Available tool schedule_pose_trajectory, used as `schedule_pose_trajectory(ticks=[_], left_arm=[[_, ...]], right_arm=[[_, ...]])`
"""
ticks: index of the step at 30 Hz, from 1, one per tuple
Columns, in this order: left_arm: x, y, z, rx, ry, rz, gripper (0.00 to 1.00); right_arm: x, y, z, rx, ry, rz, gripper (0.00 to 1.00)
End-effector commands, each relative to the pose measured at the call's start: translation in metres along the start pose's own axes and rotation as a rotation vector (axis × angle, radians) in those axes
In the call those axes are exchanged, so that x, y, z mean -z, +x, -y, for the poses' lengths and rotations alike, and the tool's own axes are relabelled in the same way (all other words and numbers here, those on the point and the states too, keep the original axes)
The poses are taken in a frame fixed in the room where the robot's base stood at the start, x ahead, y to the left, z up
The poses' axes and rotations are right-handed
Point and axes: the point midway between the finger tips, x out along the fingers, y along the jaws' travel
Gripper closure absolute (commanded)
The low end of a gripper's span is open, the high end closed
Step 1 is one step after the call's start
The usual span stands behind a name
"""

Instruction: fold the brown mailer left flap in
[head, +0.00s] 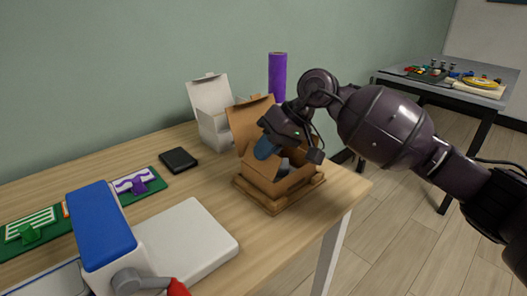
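The brown mailer (279,187) is an open cardboard box on a wooden base near the table's right end. Its tall lid panel (249,118) stands up at the back left. My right gripper (276,155) reaches in from the right, low over the box's opening. A blue part shows at the gripper's left side, against the box's left side. The gripper covers much of the opening, so the left flap cannot be made out clearly. Something grey shows inside the box. The fingertips are partly hidden, and I cannot tell if they are open. My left gripper is not in view.
A white open box (213,128) and a purple cylinder (277,78) stand behind the mailer. A black square item (178,160) lies left of it. A blue-topped device (101,228) with a white slab (190,243) fills the front left. A green mat (145,198) lies at left.

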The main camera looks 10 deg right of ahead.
Motion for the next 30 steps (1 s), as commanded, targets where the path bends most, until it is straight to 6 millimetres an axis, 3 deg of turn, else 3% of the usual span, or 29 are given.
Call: schedule_pose_trajectory(ticks=[13, 19, 30], left_arm=[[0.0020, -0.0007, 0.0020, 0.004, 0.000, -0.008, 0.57], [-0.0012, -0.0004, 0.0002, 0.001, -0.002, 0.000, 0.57], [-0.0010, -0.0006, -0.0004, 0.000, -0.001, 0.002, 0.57]], right_arm=[[-0.0009, 0.0013, -0.0012, 0.012, 0.006, 0.003, 1.00], [-0.0007, 0.0011, -0.0010, 0.012, 0.006, 0.002, 0.72], [0.0003, -0.0063, -0.0004, 0.010, 0.005, -0.001, 0.72]])
